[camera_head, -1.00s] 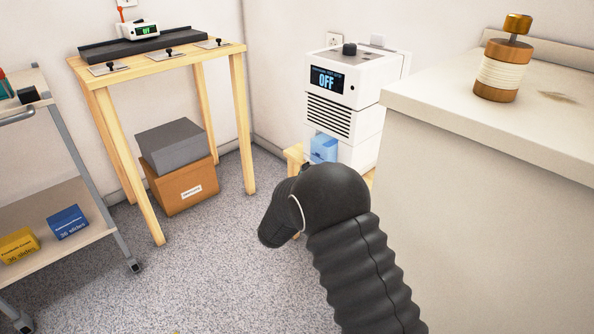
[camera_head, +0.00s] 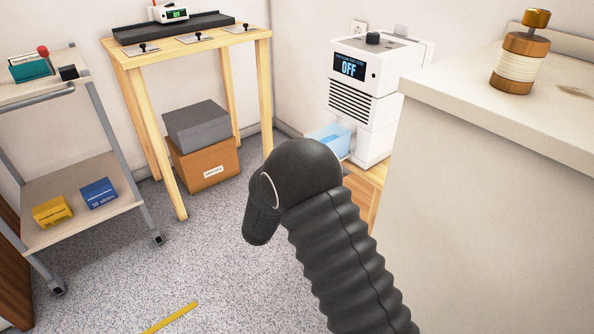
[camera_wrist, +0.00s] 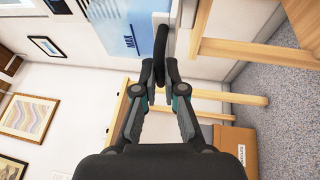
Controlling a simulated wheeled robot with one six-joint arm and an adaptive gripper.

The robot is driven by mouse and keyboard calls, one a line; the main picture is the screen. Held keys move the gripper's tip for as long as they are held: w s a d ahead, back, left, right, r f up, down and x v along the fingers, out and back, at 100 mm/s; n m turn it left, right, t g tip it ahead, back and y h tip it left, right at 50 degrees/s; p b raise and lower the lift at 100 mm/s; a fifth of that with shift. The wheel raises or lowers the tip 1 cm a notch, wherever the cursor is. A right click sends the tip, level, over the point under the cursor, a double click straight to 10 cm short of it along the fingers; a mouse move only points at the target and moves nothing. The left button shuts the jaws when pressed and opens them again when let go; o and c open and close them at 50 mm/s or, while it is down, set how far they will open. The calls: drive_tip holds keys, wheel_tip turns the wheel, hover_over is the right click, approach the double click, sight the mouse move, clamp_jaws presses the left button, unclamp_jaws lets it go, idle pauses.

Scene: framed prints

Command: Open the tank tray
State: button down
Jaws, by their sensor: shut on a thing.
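The white machine (camera_head: 362,90) with an OFF display stands at the back right, and its pale blue see-through tank tray (camera_head: 331,138) sticks out of its lower front in the head view. In the wrist view the tank tray (camera_wrist: 112,22) is at the top, marked MAX, with a dark curved handle (camera_wrist: 161,42) beside it. My gripper (camera_wrist: 159,72) is shut on this handle. In the head view my black arm hides the gripper and the handle.
The machine rests on a low wooden stand (camera_head: 364,200). A pale counter (camera_head: 480,180) rises close on the right. A wooden table (camera_head: 190,50), boxes (camera_head: 205,165) and a trolley (camera_head: 90,200) stand left. Speckled floor between is clear, apart from a yellow strip (camera_head: 171,317).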

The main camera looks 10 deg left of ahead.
drive_tip(key=c, duration=1.2)
unclamp_jaws()
drive_tip(key=shift+c, duration=0.2)
drive_tip(key=shift+s, duration=0.1)
drive_tip(key=v, duration=1.2)
